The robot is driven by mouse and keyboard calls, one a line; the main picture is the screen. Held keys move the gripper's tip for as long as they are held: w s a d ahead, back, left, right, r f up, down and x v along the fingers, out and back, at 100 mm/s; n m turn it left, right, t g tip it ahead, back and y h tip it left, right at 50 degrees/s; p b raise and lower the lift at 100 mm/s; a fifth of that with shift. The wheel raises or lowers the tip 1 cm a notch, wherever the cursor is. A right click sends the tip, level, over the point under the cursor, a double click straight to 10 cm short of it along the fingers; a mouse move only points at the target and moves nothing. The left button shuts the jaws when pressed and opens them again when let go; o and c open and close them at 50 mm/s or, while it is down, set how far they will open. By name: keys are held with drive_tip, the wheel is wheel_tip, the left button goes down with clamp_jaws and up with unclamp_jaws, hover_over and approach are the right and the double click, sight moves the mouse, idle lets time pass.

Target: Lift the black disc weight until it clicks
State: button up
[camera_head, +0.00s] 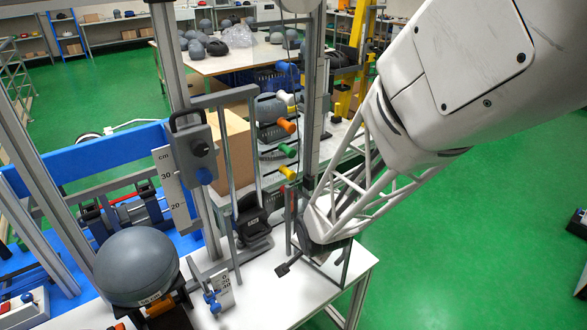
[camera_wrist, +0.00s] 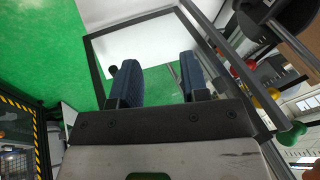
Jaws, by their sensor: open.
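A black weight (camera_head: 252,214) with a small pale label sits low between two upright metal rods, near the white table top, in the head view. A dark round piece beside a metal rod (camera_wrist: 280,14) at the top right of the wrist view may be the same weight; I cannot tell for sure. My gripper (camera_wrist: 158,80) is open, with its two blue-padded fingers apart and nothing visible between them. In the head view it is down at the right of the weight, apart from it, and its fingers are hard to make out.
A grey box (camera_head: 190,150) with a knob stands on the tower above a scale (camera_head: 176,200). A large grey ball (camera_head: 137,266) sits at the left. A thin dark frame (camera_wrist: 92,65) surrounds the fingers in the wrist view. Coloured handles (camera_head: 288,126) stick out behind the tower.

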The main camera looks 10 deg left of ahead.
sight(262, 234)
drive_tip(key=w+a+f+m+t+y, duration=0.1)
drive_tip(key=w+a+f, duration=0.1)
drive_tip(key=a+f, duration=0.1)
drive_tip(key=w+a+f+m+t+y, duration=0.1)
drive_tip(key=w+a+f+t+y, duration=0.1)
drive_tip(key=a+f, duration=0.1)
drive_tip(key=w+a+f+t+y, duration=0.1)
drive_tip(key=w+a+f+y, duration=0.1)
drive_tip(key=w+a+f, duration=0.1)
drive_tip(key=shift+a+f+m, duration=0.4)
drive_tip(key=shift+a+f, duration=0.2)
drive_tip(key=shift+f, duration=0.05)
drive_tip(key=shift+w+a+t+y, duration=0.25)
drive_tip(key=shift+w+t+y, duration=0.25)
drive_tip(key=shift+y, duration=0.5)
drive_tip(key=shift+w+a+r+m+t+y, duration=0.15)
drive_tip(key=shift+t+y, duration=0.1)
drive_tip(key=shift+y, duration=0.2)
drive_tip(key=shift+r+m+t+y, duration=0.15)
drive_tip(key=shift+t+y, duration=0.1)
drive_tip(key=shift+y, duration=0.2)
drive_tip(key=shift+f, duration=0.1)
drive_tip(key=shift+a, duration=0.1)
drive_tip(key=shift+x, duration=3.85)
